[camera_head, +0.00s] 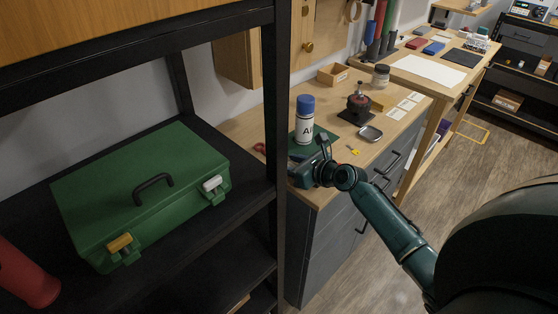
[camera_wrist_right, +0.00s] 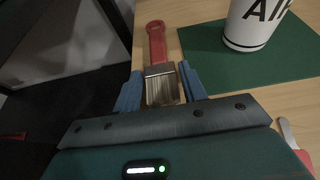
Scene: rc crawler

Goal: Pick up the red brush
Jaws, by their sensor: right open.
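The red brush lies on the wooden worktop, its red handle (camera_wrist_right: 156,42) pointing away from my right wrist camera. Its metal ferrule and pale bristles sit between the two blue fingers of my right gripper (camera_wrist_right: 160,80). The fingers are open, with a gap visible on either side of the brush. In the head view only a bit of the red handle (camera_head: 259,147) shows beside the black shelf post; the rest is hidden. My right gripper (camera_head: 298,163) is at the worktop's near left corner there. My left gripper is not in view.
A white can with a blue cap (camera_head: 305,122) stands on a green mat (camera_wrist_right: 205,62) just right of the brush. A black shelf post (camera_head: 276,120) rises close on the left, and the shelf holds a green toolbox (camera_head: 95,185). A small metal tray (camera_head: 370,133) lies farther right.

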